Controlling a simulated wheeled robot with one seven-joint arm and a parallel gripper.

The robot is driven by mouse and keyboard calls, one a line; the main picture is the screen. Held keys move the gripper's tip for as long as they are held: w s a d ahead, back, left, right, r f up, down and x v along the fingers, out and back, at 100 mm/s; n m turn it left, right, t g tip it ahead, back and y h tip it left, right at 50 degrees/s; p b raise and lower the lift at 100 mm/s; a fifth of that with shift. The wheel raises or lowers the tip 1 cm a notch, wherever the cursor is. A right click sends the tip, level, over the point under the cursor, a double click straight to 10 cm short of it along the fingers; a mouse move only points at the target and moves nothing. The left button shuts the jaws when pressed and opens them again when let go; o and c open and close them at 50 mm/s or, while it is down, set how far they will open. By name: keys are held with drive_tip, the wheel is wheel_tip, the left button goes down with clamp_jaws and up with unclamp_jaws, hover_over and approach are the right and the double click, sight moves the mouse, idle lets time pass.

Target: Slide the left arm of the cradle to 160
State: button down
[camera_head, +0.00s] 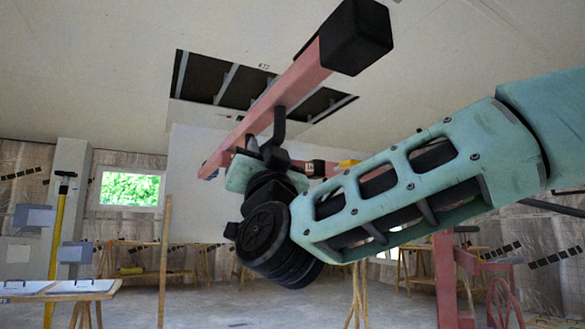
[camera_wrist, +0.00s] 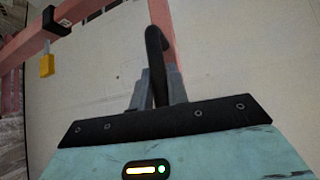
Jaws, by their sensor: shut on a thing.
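A pink cradle arm (camera_head: 300,78) with a black end cap (camera_head: 355,38) slants across the head view under the ceiling. A black handle (camera_head: 279,124) hangs from it. My gripper (camera_head: 262,148) is just below the arm and shut on this handle. In the wrist view the hooked black handle (camera_wrist: 155,45) stands between my two grey fingers (camera_wrist: 159,88), with part of the pink arm behind it. Another pink bar (camera_wrist: 75,12) with a yellow piece (camera_wrist: 46,65) shows at upper left there. No scale or number 160 can be read. My wrist hides part of the cradle.
A pale panel (camera_head: 195,185) lies behind the cradle. The ceiling has a dark opening (camera_head: 245,85) with metal strips. A pink stand (camera_head: 446,280) is at lower right. A yellow pole (camera_head: 57,235) and a table (camera_head: 60,290) stand at left. Floor between is mostly clear.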

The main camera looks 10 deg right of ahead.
drive_tip(key=shift+s+a, duration=0.25)
drive_tip(key=shift+a, duration=0.55)
drive_tip(key=c, duration=1.4)
unclamp_jaws()
drive_tip(key=shift+o, duration=0.2)
drive_tip(key=b+v, duration=0.2)
drive_tip(key=v, duration=1.5)
drive_tip(key=shift+s, duration=0.2)
drive_tip(key=shift+f, duration=0.15)
